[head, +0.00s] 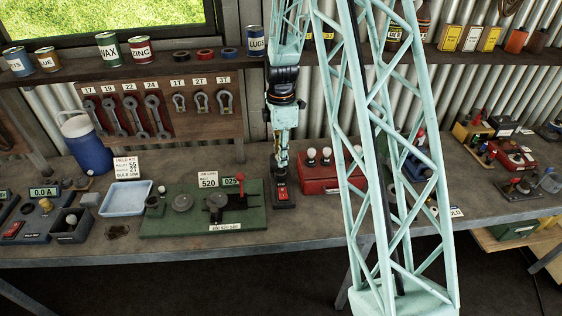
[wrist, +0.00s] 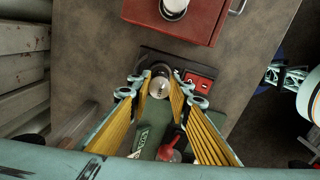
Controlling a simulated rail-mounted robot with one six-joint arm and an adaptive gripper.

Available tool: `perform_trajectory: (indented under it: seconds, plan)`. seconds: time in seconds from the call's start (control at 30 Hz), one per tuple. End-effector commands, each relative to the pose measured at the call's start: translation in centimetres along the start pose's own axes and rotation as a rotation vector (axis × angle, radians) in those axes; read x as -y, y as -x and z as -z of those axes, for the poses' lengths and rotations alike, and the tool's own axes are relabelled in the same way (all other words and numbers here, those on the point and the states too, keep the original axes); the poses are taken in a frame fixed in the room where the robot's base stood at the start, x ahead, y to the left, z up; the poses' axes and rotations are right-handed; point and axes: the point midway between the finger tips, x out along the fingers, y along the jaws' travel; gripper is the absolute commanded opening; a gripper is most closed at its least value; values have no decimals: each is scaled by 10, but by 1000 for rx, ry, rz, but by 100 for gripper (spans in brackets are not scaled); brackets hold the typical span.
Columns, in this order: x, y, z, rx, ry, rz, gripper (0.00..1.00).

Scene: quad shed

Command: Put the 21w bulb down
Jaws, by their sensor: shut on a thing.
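My gripper (head: 281,168) points down over a small black tester block with a red face (head: 282,192), at the back middle of the bench. In the wrist view my gripper (wrist: 161,84) has its yellow-padded fingers around a small silvery bulb (wrist: 159,82), shut on it. The black block with its red face (wrist: 197,80) is directly below and beside the bulb. I cannot tell whether the bulb touches the block, and no wattage mark is legible on it. In the head view the fingers hide the bulb.
A red box (head: 318,183) with several white bulbs on top stands right of my gripper. A green board (head: 160,225) with a red lever lies to the left, then a pale blue tray (head: 110,212). My lattice column blocks part of the head view.

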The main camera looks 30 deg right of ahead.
Motion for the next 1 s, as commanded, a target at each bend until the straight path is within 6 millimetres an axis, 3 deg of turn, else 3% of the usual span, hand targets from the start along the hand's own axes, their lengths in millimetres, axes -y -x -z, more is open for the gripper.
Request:
perform_trajectory:
  seconds: [0.3,0.83,0.87,0.9,1.0]
  plan:
    - [0,-24,0,0,0,0,8]
    - [0,-30,0,0,0,0,8]
    - [0,-29,0,0,0,0,20]
    - [0,-29,0,0,0,0,24]
    - [0,-29,0,0,0,0,24]
